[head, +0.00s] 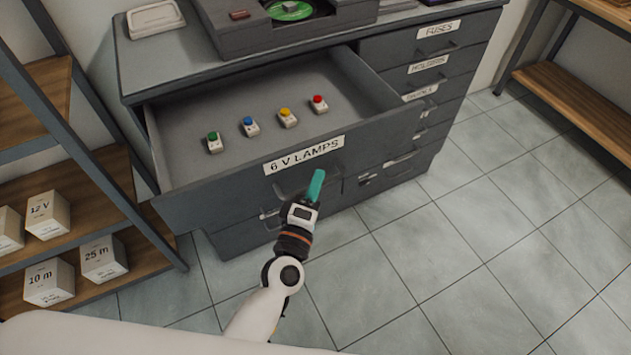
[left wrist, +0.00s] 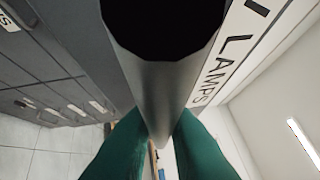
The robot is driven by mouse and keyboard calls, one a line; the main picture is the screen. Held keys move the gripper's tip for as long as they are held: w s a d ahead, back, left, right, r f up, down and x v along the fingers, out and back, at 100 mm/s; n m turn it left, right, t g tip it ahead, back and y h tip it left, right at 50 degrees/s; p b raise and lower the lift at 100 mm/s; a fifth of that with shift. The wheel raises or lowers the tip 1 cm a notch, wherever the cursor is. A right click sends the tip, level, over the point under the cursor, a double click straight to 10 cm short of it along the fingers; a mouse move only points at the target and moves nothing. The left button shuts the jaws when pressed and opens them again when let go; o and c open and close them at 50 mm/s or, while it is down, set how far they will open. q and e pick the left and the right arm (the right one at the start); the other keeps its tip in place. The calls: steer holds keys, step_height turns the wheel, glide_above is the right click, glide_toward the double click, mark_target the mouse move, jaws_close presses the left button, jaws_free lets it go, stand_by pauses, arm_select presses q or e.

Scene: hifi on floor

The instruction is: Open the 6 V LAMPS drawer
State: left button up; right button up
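The 6 V LAMPS drawer (head: 385,142) stands pulled far out of the cabinet, its inside in plain view. Its white label (head: 304,156) reads 6 V LAMPS, and part of it also shows in the left wrist view (left wrist: 228,50). My left gripper (head: 316,186) is at the drawer front, just below the label. In the left wrist view its teal fingers (left wrist: 160,135) close on both sides of the grey drawer handle (left wrist: 165,88). The gripper hides much of the handle in the head view. My right gripper is not in view.
Several small coloured-button units (head: 288,117) lie in the drawer. The cabinet top (head: 190,65) holds a device with a green disc (head: 290,10). Shelves with white boxes (head: 47,215) stand left; a wooden shelf (head: 580,105) stands right. The tiled floor (head: 480,220) right of the gripper is clear.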

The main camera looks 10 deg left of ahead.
arm_select(q)
steer(key=o, duration=0.3)
steer(key=shift+o, duration=0.2)
steer(key=shift+s, duration=0.1)
steer(key=shift+s+a+f, duration=0.1)
steer(key=shift+s+f, duration=0.05)
steer(key=shift+s, duration=0.2)
steer(key=b+v, duration=0.2)
steer(key=v, duration=0.9)
